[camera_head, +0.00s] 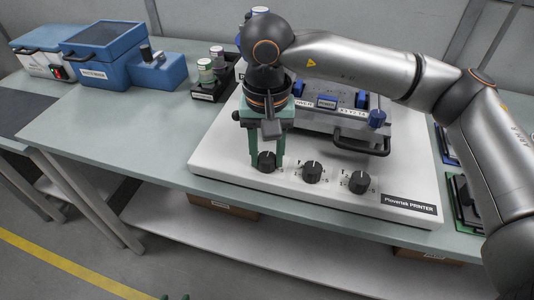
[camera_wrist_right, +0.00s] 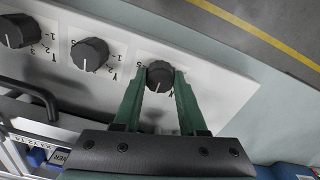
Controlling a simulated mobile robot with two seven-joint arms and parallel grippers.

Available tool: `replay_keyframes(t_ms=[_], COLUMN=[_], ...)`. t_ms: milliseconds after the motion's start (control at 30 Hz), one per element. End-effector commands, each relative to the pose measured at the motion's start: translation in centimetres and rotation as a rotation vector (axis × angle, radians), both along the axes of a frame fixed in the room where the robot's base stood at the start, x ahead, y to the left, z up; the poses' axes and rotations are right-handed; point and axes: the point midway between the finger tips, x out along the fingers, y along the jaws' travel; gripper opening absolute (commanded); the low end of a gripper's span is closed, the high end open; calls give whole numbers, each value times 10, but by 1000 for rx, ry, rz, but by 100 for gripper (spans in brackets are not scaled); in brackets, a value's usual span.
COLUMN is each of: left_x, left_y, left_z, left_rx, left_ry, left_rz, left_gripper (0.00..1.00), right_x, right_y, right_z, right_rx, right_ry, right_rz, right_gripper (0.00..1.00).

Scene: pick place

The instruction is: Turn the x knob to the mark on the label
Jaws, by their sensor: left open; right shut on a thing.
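The x knob (camera_head: 266,162) is black and is the leftmost of three knobs on the front of the white printer base (camera_head: 218,160). In the right wrist view the x knob (camera_wrist_right: 159,75) sits on a white label with an X; its pale pointer line points down, towards the gripper body. The label's mark is partly hidden by the knob and fingers. My right gripper (camera_head: 267,160) reaches down with its green fingers on both sides of the knob, shut on it.
Two more black knobs, the middle one (camera_head: 312,172) and the right one (camera_head: 359,182), stand beside the x knob. A grey printer unit with a black handle (camera_head: 362,146) is behind them. Blue boxes (camera_head: 97,55) stand at the back left. The front left tabletop (camera_head: 120,130) is clear.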

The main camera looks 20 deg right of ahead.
Motion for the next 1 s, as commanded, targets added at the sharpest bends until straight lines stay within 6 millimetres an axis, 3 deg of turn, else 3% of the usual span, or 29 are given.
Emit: replay_keyframes(t_ms=[300,333,600,867,1000], left_x=[-2,-3,-3,-3,-3], left_y=[1,1,1,1,1], left_z=[-2,-2,-4,-3,-1], left_rx=[2,2,3,3,2], left_ry=[7,7,10,10,9], left_rz=[1,1,1,1,0], left_gripper=[50,50,50,50,50], right_x=[0,0,0,0,0], right_y=[1,1,0,0,0], right_z=[1,1,1,2,16], right_rx=[2,2,1,0,2], right_ry=[0,0,1,0,-2], right_rz=[1,1,0,0,-1], right_gripper=[0,42,71,71,71])
